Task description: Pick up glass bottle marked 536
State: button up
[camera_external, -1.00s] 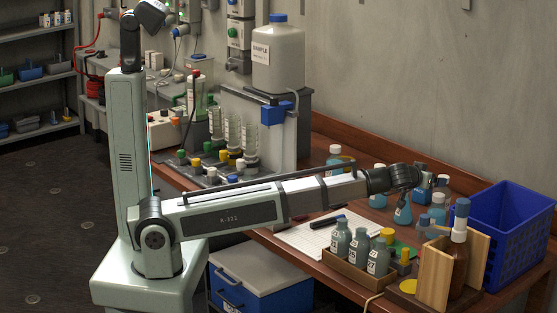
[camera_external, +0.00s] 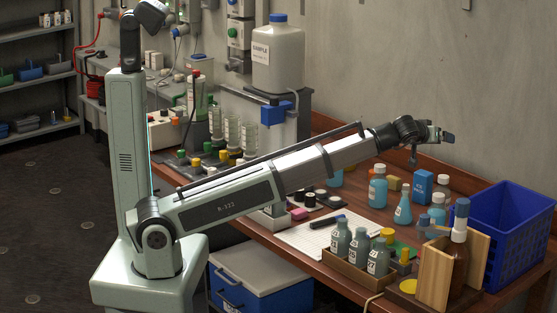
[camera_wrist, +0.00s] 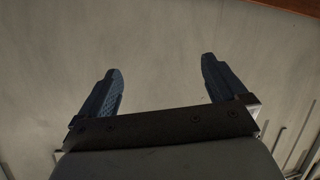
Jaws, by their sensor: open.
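My gripper (camera_external: 446,136) is raised above the back of the wooden bench and points toward the wall. In the wrist view my gripper (camera_wrist: 160,85) shows two dark fingers spread wide with nothing between them. Three grey-green bottles (camera_external: 359,249) with labels stand in a wooden tray (camera_external: 340,270) at the bench front. Their label numbers are too small to read surely, so I cannot tell which bottle is 536.
A blue crate (camera_external: 508,240) stands at the right end. A blue box (camera_external: 422,186) is behind the conical bottle. A white sheet (camera_external: 305,240) lies left of the tray.

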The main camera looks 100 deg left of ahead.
jog(key=h, duration=0.1)
jog(key=m+g+h, duration=0.5)
jog(key=m+h, duration=0.3)
jog(key=h, duration=0.1)
send_near(439, 205)
jog(key=f, duration=0.2)
jog(key=a+f, duration=0.2)
jog(key=f, duration=0.1)
jog(key=shift+w+f, duration=0.3)
jog(key=shift+w, duration=0.1)
jog(key=shift+w+a+x, duration=0.1)
jog(key=shift+w+x, duration=0.05)
jog(key=shift+x, duration=1.2)
jog(key=shift+w+a+x, duration=0.15)
jog(key=shift+x, duration=1.15)
jog(key=shift+r, duration=0.15)
grip_shut()
